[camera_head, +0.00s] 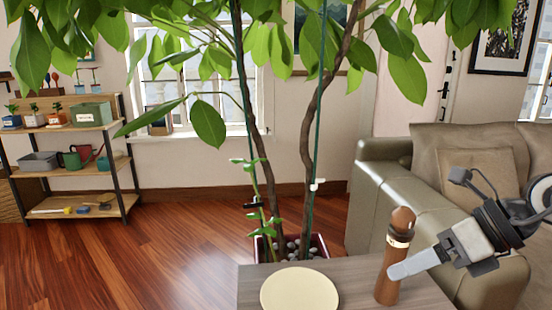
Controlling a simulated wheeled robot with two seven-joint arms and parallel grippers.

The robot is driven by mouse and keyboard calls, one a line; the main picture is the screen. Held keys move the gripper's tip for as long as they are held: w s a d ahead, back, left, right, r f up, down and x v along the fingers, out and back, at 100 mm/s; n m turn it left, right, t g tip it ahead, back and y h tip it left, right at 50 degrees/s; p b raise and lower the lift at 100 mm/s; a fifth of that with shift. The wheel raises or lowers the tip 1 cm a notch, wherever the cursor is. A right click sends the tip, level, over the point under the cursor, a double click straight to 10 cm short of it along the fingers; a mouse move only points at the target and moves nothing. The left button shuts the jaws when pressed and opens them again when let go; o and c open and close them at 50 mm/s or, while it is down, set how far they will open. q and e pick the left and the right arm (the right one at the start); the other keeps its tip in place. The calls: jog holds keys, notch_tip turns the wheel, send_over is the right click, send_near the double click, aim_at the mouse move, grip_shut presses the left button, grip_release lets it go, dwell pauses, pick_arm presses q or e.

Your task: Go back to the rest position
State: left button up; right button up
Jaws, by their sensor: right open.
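My right gripper (402,268) reaches in from the right above a small wooden table (350,277). It is open. One pale finger points left and crosses in front of a brown pepper mill (400,226) that stands upright on the table. I cannot tell whether the finger touches the mill, and the other finger does not show clearly. My left gripper is not in view.
A cream round plate (300,290) lies on the table left of the mill. A tall potted plant (262,165) rises just behind the table. A green-grey sofa (400,190) stands behind my right arm. A shelf (75,165) stands far left; the wooden floor (170,250) between is clear.

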jog(key=s+a+r+m+t+y+p, duration=0.1)
jog(key=a+m+y, duration=0.3)
jog(key=a+y, duration=0.15)
jog(key=s+a+r+m+t+y+p, duration=0.1)
jog(key=s+a+r+m+y+p, duration=0.1)
jog(key=a+m+y, duration=0.3)
jog(key=w+d+f+m+t+h+p, duration=0.15)
jog(key=f+m+t+h, duration=0.4)
jog(key=m, duration=0.55)
jog(key=d+f+m+t+h, duration=0.2)
jog(key=f+m+t+h, duration=0.4)
jog(key=m, duration=0.6)
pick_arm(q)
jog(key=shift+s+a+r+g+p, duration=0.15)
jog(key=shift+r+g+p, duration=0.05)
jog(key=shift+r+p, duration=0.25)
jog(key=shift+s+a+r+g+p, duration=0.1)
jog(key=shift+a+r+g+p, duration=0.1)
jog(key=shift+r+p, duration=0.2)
pick_arm(e)
jog(key=s+f+m+g+h, duration=0.3)
jog(key=s+f+m+g, duration=0.3)
jog(key=s+f, duration=0.5)
notch_tip(320, 180, down, 3)
jog(key=m, duration=0.2)
jog(key=shift+s+a+r+m+h, duration=0.2)
jog(key=shift+a+m+h, duration=0.1)
jog(key=shift+a+h, duration=0.1)
